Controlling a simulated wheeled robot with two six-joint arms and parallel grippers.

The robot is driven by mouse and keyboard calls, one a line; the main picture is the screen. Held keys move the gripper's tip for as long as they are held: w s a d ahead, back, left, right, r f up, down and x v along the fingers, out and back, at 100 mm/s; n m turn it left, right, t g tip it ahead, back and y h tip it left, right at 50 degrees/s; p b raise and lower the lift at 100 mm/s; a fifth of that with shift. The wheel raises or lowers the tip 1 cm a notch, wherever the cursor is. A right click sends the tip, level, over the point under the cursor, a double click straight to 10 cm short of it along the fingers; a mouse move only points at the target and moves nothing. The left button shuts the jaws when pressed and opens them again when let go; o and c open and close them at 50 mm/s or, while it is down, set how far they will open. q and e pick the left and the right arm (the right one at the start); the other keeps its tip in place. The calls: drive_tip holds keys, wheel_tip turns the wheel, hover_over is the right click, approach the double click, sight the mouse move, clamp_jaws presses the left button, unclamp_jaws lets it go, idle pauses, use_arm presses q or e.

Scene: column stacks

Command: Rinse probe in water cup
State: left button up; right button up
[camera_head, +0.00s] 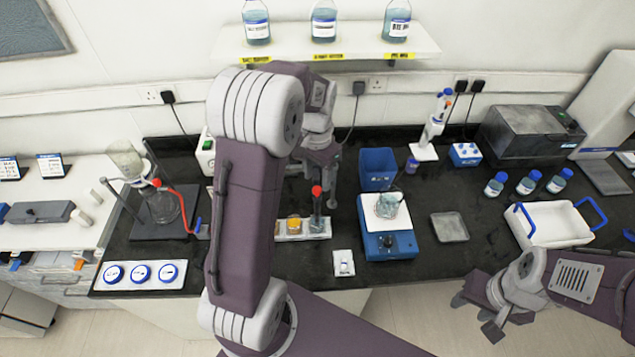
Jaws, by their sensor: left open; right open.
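A probe (317,208) with a red top and dark body stands upright, its lower end at a small clear cup (320,226) with bluish-grey contents. Whether it is inside the cup is hard to tell. A cup with orange liquid (293,226) stands just left, on the same pale holder (283,238). No label tells which cup holds water. My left gripper (320,180) is open above the holder, its fingers near the probe's red top; contact cannot be made out. My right gripper (477,316) is open and empty in front of the bench, at lower right.
A blue stirrer (390,245) with a beaker (386,207) stands right of the holder, with a blue bin (378,168) behind. A glass flask stand (163,207) is at left. My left arm hides part of the bench.

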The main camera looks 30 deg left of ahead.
sight(317, 189)
use_arm(q)
wheel_tip(317, 189, down, 4)
drive_tip(key=shift+a+f+p, duration=0.1)
drive_tip(key=shift+p, duration=0.2)
clamp_jaws()
idle(1.3)
